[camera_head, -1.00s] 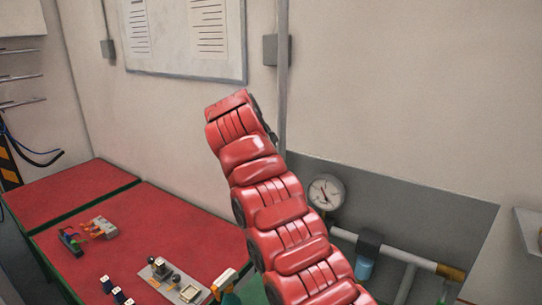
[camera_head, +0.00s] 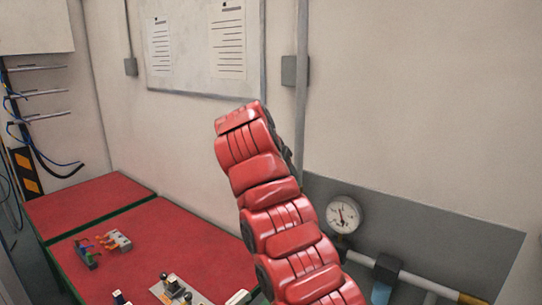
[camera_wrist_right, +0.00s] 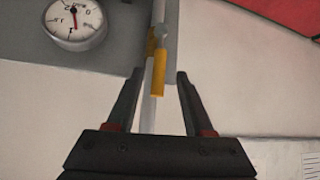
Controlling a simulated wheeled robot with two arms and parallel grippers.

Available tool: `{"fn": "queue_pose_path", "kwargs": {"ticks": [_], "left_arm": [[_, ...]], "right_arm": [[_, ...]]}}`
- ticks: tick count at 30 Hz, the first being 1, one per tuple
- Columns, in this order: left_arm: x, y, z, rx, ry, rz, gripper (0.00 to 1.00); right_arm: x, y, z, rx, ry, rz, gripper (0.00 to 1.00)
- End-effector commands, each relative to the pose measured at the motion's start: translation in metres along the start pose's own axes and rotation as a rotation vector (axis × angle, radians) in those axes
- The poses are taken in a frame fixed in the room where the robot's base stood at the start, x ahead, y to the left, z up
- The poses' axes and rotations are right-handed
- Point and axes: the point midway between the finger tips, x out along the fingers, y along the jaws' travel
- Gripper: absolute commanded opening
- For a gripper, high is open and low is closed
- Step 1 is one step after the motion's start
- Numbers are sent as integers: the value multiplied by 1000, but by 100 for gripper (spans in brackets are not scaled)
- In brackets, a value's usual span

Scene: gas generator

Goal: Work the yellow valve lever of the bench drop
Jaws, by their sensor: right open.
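The yellow valve lever (camera_wrist_right: 158,72) shows in the right wrist view as a narrow yellow bar along a grey pipe (camera_wrist_right: 148,118). My right gripper (camera_wrist_right: 159,80) is open, with one finger on each side of the lever's lower end in the picture. A gap shows on both sides; I cannot tell how deep the lever lies between the fingers. In the head view a red arm of mine rises across the middle, and its gripper is not visible. A yellow-orange part (camera_head: 472,299) sits on the pipe there, cut by the bottom edge. My left gripper is not in view.
A round pressure gauge (camera_head: 344,214) is on the grey wall panel (camera_head: 430,225), with a blue-and-dark fitting (camera_head: 385,275) on the pipe. Red-topped benches (camera_head: 150,235) stand left with small parts on them. A vertical conduit (camera_head: 301,110) runs up the wall.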

Motion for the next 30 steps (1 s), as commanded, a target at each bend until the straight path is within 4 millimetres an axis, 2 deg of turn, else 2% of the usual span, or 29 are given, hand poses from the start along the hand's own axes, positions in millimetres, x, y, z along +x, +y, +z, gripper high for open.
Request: {"fn": "queue_pose_path", "kwargs": {"ticks": [1, 9, 19, 21, 24, 30], "left_arm": [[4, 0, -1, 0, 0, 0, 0], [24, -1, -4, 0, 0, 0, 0], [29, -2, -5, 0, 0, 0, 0], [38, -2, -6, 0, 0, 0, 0], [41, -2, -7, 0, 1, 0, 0], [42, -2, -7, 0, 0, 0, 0]], "right_arm": [[-16, -2, -3, 1, 7, -6, 52], [-91, -2, -3, -1, 3, -5, 52], [-114, -2, 0, -2, 0, -5, 52], [-128, -2, -3, -1, 2, -5, 52], [-136, -1, -2, 0, 2, -3, 52], [-140, 0, 0, 0, 0, 0, 52]]}}
